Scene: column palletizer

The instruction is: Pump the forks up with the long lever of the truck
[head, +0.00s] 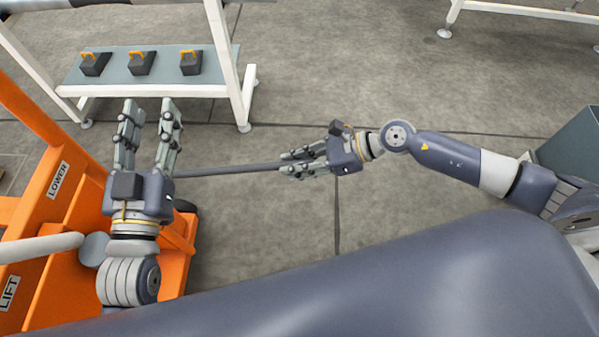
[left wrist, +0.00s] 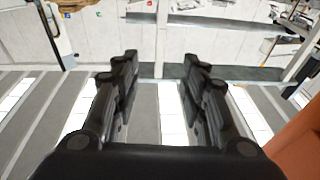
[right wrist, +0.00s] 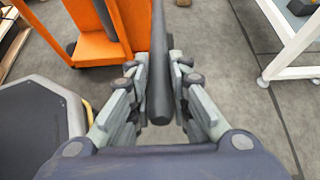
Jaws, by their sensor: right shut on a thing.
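The orange truck (head: 65,215) stands at the left in the head view, with LOWER and LIFT labels on it. Its long grey lever (head: 230,169) reaches out to the right from the truck, roughly level. My right gripper (head: 288,163) is shut on the lever near its free end. In the right wrist view the lever (right wrist: 159,70) runs between the fingers, and the truck (right wrist: 105,35) is beyond. My left gripper (head: 146,108) is open and empty above the truck. In the left wrist view its fingers (left wrist: 158,70) are apart with nothing between. The forks are not recognisable.
A white-framed bench (head: 240,95) with a grey shelf (head: 115,70) stands behind the lever; several dark blocks with orange handles (head: 142,63) sit on it. Another white frame (head: 450,15) is at the top right. The grey floor (head: 330,100) between is clear.

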